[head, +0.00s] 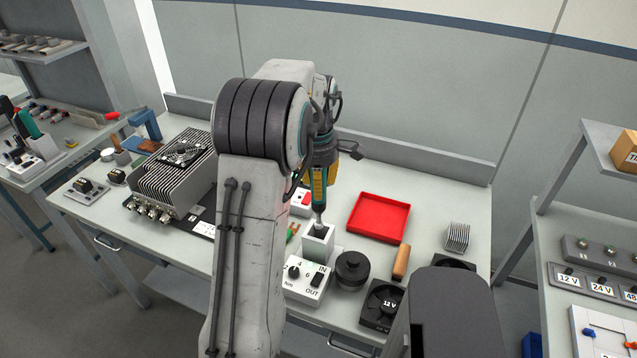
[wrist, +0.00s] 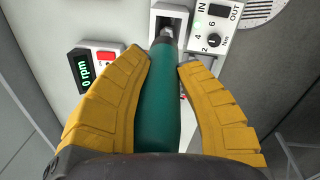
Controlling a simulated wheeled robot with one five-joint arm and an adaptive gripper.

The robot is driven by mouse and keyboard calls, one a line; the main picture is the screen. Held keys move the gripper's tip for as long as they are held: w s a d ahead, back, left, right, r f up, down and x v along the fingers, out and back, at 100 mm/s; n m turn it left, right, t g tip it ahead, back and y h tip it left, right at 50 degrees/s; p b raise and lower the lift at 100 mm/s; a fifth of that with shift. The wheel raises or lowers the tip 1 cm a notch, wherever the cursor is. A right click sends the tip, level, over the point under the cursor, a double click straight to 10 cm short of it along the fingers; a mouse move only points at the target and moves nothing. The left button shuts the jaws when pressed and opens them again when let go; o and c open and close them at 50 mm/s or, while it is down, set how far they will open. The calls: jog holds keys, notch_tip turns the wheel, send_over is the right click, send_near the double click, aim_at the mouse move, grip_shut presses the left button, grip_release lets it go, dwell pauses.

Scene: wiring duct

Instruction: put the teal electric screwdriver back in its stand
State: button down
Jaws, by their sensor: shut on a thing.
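The teal electric screwdriver (wrist: 158,105) is held between the yellow fingers of my gripper (wrist: 165,62), nose away from the wrist camera. My gripper also shows in the head view (head: 319,188), above the stand, with the screwdriver close to upright, nose down. The stand is a white square tube (head: 318,246) with an open top; it also shows at the top of the wrist view (wrist: 155,22). The grey nose of the screwdriver is at the stand's mouth. I cannot tell how far inside it reaches. My arm hides part of the bench left of the stand.
A white box with a knob and IN/OUT switch (head: 303,285) adjoins the stand. A black round pot (head: 352,268), a wooden handle (head: 401,262) and a red tray (head: 378,218) are to the right. A finned grey unit (head: 172,175) stands left. The bench's back right is clear.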

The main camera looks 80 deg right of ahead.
aim_at(319, 224)
jog(key=shift+f, duration=0.1)
jog(key=shift+f+b, duration=4.55)
jog(key=shift+f, duration=1.2)
jog(key=c, duration=0.9)
grip_release()
jog(key=r, duration=0.8)
jog(key=a+r, duration=0.1)
jog(key=r, duration=0.3)
